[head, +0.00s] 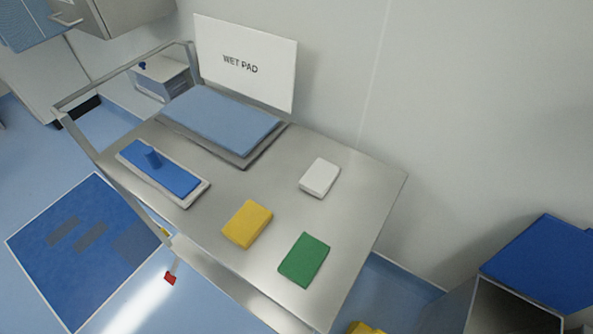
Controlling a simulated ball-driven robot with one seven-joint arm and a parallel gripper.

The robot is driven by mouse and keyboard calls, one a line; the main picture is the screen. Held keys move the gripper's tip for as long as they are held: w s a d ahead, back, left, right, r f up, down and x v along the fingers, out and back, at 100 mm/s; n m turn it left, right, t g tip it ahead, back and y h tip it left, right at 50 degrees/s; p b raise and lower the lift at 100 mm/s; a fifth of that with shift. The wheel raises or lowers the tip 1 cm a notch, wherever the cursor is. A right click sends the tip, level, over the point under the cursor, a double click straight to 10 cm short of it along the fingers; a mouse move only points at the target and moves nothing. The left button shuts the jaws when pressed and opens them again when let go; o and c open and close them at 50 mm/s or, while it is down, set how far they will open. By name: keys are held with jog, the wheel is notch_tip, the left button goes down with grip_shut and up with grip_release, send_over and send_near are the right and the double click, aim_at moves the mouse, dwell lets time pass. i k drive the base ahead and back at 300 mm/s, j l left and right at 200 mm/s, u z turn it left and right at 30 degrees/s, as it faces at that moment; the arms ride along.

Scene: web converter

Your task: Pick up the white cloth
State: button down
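The white cloth (320,177) is a small folded block lying flat on the steel table (222,184), toward its back right, near the wall. Nothing covers it or touches it. My gripper is not in the head view, so its place relative to the cloth cannot be seen.
A yellow cloth (247,223) and a green cloth (304,259) lie nearby. A blue pad in a tray (221,122) sits at the back below a "WET PAD" sign (246,62). A blue-topped holder (160,168) is at left. A blue-lidded bin (545,262) stands right.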

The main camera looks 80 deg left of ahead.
aim_at(318, 179)
jog(key=u, duration=1.7)
jog(key=k+l+u, duration=0.15)
jog(key=l, duration=0.3)
jog(key=k+l+u, duration=0.2)
jog(key=l, duration=0.2)
jog(key=k+l+u, duration=0.15)
jog(key=l, duration=0.25)
jog(key=i, duration=0.05)
